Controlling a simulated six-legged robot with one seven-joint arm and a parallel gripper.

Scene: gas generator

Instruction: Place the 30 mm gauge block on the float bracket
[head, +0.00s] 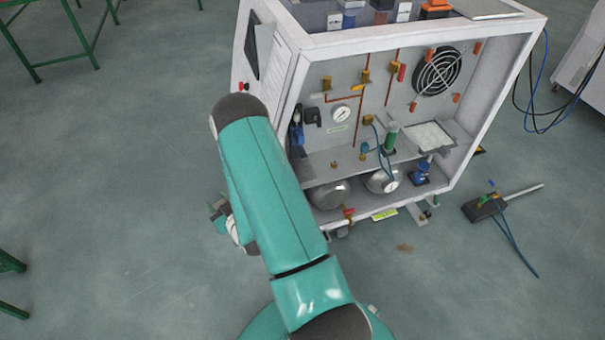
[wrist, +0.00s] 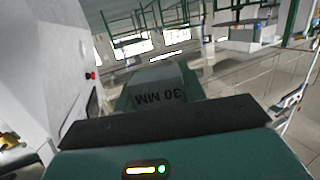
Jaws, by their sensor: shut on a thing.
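The 30 mm gauge block (wrist: 160,97) is a grey block with "30 MM" upside down on its near face in the wrist view. My gripper (wrist: 160,84) is shut on it, with greenish finger parts at both sides. In the head view my gripper (head: 220,214) shows only in part beyond the left edge of my arm, low outside the cabinet's left side; the block cannot be made out there. I cannot pick out the float bracket with certainty. The open cabinet (head: 487,135) has a shelf (head: 345,160) with a green cylinder (head: 391,137) and small fittings.
Two silver tanks, one of them at the cabinet's bottom (head: 383,181), sit under the shelf. A fan grille (head: 436,71) and gauge (head: 341,114) are on the back panel. A dark flat tool (head: 484,207) with a blue cable lies on the floor at right.

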